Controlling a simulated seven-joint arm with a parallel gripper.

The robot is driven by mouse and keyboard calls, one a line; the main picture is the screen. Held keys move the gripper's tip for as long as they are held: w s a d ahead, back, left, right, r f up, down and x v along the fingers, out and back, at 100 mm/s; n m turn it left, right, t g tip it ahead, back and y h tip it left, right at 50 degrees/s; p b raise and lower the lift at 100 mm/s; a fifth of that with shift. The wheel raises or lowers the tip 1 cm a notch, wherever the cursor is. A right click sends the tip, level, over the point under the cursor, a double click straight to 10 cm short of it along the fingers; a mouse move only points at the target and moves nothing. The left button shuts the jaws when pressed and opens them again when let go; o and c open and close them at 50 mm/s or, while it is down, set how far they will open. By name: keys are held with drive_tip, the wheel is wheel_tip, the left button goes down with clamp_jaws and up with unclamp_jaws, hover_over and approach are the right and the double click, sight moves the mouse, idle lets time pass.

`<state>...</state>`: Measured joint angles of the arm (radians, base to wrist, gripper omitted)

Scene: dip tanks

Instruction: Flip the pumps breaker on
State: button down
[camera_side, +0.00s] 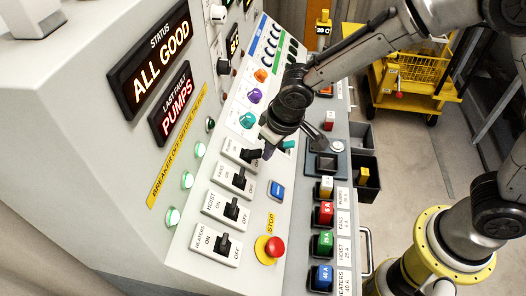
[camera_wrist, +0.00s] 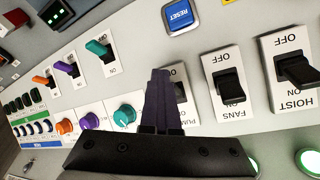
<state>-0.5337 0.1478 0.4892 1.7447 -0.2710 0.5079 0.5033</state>
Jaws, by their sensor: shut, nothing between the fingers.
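The pumps breaker (camera_side: 234,149) is the uppermost white plate in the breaker column in the side view. Its black lever lies close to my fingertips, and I cannot tell its position. In the wrist view the pumps breaker (camera_wrist: 180,88) is partly hidden behind my fingers. My gripper (camera_side: 268,151) is shut and empty, with its purple-grey fingers (camera_wrist: 159,92) together at the lever's off side. I cannot tell if they touch it. The status display (camera_side: 155,58) reads ALL GOOD; the last fault display (camera_side: 174,104) reads PUMPS.
The fans breaker (camera_side: 235,180), hoist breaker (camera_side: 227,209) and heaters breaker (camera_side: 215,245) line up below. A blue reset button (camera_side: 277,191) and red stop button (camera_side: 274,247) sit to their right. Coloured knobs (camera_side: 254,96) lie above. Several green lamps (camera_side: 187,180) glow at left.

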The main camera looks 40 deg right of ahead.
sight(249, 152)
drive_tip(key=shift+t+y, duration=0.6)
drive_tip(key=shift+w+a+r, duration=0.45)
drive_tip(key=shift+w+a, duration=0.25)
drive_tip(key=shift+a, duration=0.05)
drive_tip(key=shift+w+a+r, duration=0.4)
drive_tip(key=shift+w+a, duration=0.25)
drive_tip(key=shift+a, duration=0.05)
drive_tip(key=shift+s+d+r, duration=0.25)
drive_tip(key=shift+d, duration=0.05)
drive_tip(key=shift+s+d+r, duration=0.3)
drive_tip(key=shift+s+d, duration=0.3)
drive_tip(key=shift+d, duration=0.05)
drive_tip(key=shift+s+d+r, duration=0.3)
drive_tip(key=shift+s+d, duration=0.3)
drive_tip(key=shift+d, duration=0.05)
drive_tip(key=w+v, duration=0.1)
drive_tip(key=v, duration=0.6)
drive_tip(key=shift+d+r, duration=0.25)
drive_tip(key=shift+d, duration=0.05)
drive_tip(key=shift+w, duration=0.1)
